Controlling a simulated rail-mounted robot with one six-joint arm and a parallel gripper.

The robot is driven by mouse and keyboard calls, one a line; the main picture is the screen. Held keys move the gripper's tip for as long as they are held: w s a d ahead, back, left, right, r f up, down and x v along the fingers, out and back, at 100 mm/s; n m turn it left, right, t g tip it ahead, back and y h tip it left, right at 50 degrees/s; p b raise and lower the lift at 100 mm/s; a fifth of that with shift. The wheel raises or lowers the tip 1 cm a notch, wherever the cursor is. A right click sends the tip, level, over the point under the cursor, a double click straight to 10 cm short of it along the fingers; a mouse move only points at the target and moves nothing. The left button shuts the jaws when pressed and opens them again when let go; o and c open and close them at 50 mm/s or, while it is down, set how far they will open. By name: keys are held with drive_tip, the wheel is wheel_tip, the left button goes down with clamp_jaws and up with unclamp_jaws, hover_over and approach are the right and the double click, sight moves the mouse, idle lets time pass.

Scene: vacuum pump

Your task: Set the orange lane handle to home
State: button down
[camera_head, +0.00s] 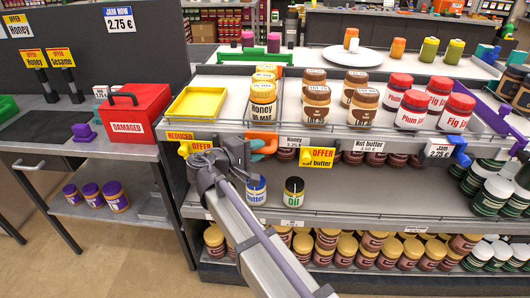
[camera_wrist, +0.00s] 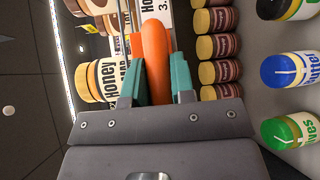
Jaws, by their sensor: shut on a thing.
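The orange lane handle (camera_head: 264,137) sticks out from the front edge of the upper shelf, below the honey jars, and is partly hidden by my gripper in the head view. In the wrist view the orange handle (camera_wrist: 154,50) stands between the two teal fingers. My gripper (camera_head: 257,146) is at the handle; its fingers (camera_wrist: 157,82) are shut on it from both sides. Honey jars (camera_head: 263,98) stand in the lane behind the handle. The home position is not marked in any view that I can make out.
A yellow handle (camera_head: 194,147) sits to the left and a blue handle (camera_head: 459,150) to the right on the same edge. An OFFER sign (camera_head: 320,157) hangs close to the right. Jars with blue (camera_head: 256,190) and black (camera_head: 294,191) lids stand on the shelf below.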

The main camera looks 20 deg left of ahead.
drive_tip(key=shift+w+a+r, duration=0.1)
drive_tip(key=shift+w+a, duration=0.05)
drive_tip(key=c, duration=1)
unclamp_jaws()
drive_tip(key=p+v, duration=0.1)
drive_tip(key=v, duration=0.9)
drive_tip(key=shift+s+a, duration=0.1)
drive_tip(key=shift+s, duration=0.3)
